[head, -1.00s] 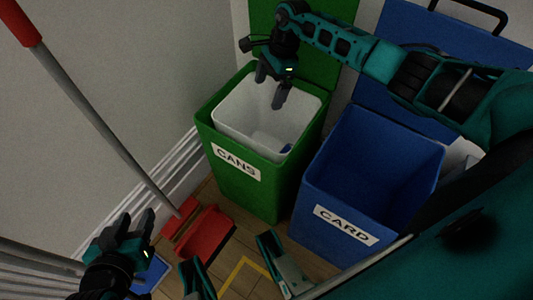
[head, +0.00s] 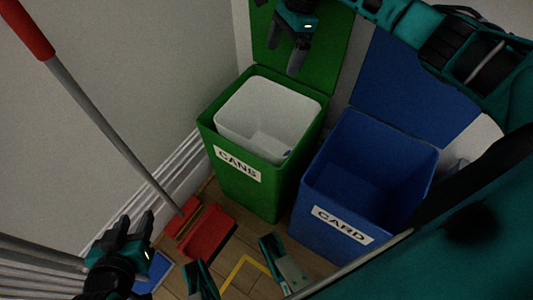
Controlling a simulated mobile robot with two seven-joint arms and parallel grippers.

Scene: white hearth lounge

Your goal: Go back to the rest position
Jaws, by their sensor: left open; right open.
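My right gripper (head: 287,55) is at the top of the head view. It is open and empty, above the rear part of the green bin (head: 243,195) labelled CANS, near its raised green lid. My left gripper (head: 137,226) is at the lower left, open and empty, left of the bins and beside the red dustpan. The green bin holds a white inner bin (head: 240,120) with a small bluish thing (head: 286,154) low inside it, too small to make out.
The blue bin (head: 325,235) labelled CARD stands open at right, its blue lid (head: 410,95) raised. A red dustpan (head: 207,233) with a grey, red-topped pole (head: 105,127) is at left by the wall. A blue flat thing (head: 155,270) and yellow floor tape (head: 236,268) lie in front.

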